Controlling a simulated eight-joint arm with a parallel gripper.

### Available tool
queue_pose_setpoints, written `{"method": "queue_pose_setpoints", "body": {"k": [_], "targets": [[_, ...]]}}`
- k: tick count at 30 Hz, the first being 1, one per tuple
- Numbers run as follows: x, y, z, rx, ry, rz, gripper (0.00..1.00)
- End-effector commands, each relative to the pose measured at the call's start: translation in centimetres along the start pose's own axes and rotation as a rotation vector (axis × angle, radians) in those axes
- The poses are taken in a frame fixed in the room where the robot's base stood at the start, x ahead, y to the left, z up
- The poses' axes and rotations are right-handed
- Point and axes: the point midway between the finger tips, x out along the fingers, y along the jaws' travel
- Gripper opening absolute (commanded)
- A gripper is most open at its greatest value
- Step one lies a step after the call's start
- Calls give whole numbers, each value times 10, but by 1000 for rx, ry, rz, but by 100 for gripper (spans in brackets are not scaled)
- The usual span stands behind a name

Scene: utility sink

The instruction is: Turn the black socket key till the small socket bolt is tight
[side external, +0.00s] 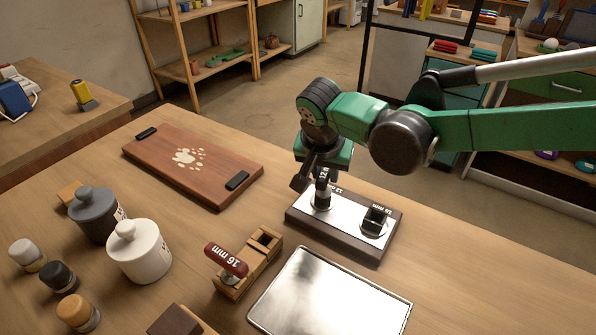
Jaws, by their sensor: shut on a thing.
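The black socket key (322,196) stands upright over the left position of a white-topped block (345,222). A number that looks like 12 shows on its upper part. My gripper (321,177) points down from above and is shut on the upper part of this key. The small socket bolt is hidden under the key, so I cannot tell how far in it sits.
A red-handled 16 mm key (226,259) stands in a wooden holder (262,262) with an empty slot. A metal tray (332,296) lies in front of the block. A wooden board (190,160), grey jar (95,213) and white jar (139,252) stand left. The table's right is clear.

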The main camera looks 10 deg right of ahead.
Motion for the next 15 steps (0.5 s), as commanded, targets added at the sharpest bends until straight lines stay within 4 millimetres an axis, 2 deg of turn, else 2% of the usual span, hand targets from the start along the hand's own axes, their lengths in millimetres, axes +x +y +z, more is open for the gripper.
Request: {"method": "queue_pose_setpoints", "body": {"k": [5,15], "targets": [[3,-1,1,303,-4,127,0],[-10,0,-4,316,-5,129,0]]}}
